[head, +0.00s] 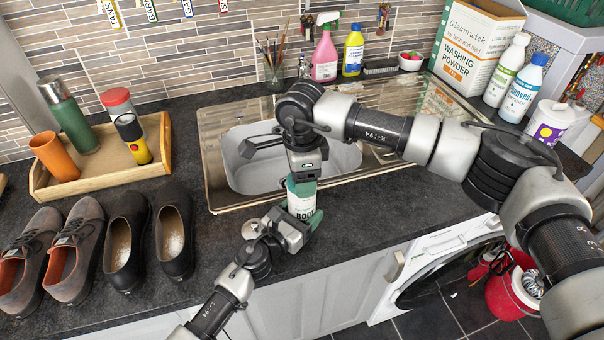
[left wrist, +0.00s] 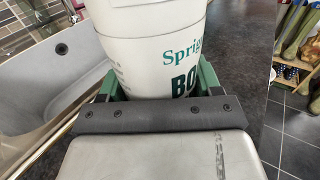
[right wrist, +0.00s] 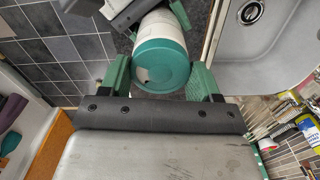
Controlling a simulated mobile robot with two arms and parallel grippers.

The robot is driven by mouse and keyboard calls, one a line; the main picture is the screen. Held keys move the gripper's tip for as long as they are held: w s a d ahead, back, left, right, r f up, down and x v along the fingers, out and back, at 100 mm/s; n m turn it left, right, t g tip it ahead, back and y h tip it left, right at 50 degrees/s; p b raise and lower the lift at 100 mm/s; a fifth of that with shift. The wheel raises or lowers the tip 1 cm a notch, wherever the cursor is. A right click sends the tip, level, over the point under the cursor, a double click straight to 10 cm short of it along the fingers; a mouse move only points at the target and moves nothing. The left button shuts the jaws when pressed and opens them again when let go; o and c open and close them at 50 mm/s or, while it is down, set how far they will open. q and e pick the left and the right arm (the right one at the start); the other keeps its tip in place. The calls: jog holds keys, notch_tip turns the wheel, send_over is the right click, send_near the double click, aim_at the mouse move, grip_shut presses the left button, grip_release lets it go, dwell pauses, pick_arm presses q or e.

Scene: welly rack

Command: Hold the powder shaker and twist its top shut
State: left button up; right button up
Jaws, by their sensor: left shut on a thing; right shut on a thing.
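The powder shaker (head: 302,205) is a white bottle with green lettering and a green top. It stands upright near the counter's front edge, in front of the sink. My left gripper (head: 294,229) is shut on its white body from the front left; the body fills the left wrist view (left wrist: 150,62). My right gripper (head: 303,178) points down from above and is shut on the green top (right wrist: 161,66), with a finger on each side of it in the right wrist view. The top's underside and the bottle's base are hidden.
The sink (head: 262,160) lies just behind the shaker. A wooden tray (head: 105,180) with a flask and cups stands at the left, with several shoes (head: 125,240) in front of it. Bottles and a washing powder box (head: 470,50) stand at the back right.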

jog(key=shift+m, duration=0.5)
jog(key=o, duration=0.9)
jog(key=shift+o, duration=0.2)
notch_tip(320, 180, up, 12)
pick_arm(q)
jog(key=o, duration=1.1)
jog(key=shift+c, duration=0.2)
